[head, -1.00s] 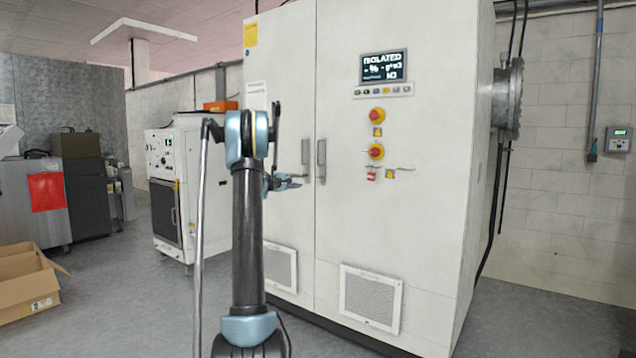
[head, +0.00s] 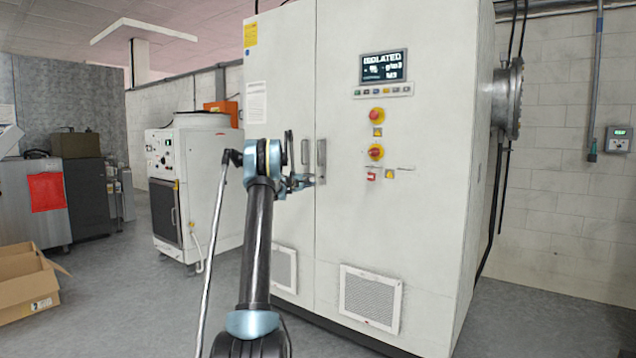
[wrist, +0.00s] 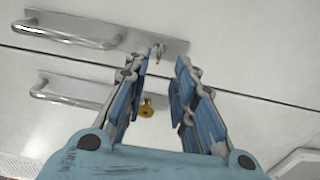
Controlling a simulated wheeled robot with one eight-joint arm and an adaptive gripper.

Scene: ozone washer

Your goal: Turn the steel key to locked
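My gripper (wrist: 163,66) is open, its two blue-padded fingers pointing at the cabinet doors. In the wrist view, a small steel key (wrist: 159,50) sticks out of one end of the upper handle plate (wrist: 173,46). The key lies just beyond the gap between my fingertips, nearer the left finger, and nothing grips it. A brass key (wrist: 147,108) shows at the lower handle plate, behind and between my fingers. In the head view, my gripper (head: 303,181) is beside the lower ends of the door handles; the keys are too small or hidden to make out there.
The white cabinet (head: 425,260) has two long door handles, one (head: 321,160) on the right door. Its panel has a display (head: 384,66) reading ISOLATED and red-yellow knobs (head: 376,152). A white machine (head: 180,185) stands left. An open cardboard box (head: 25,285) is on the floor.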

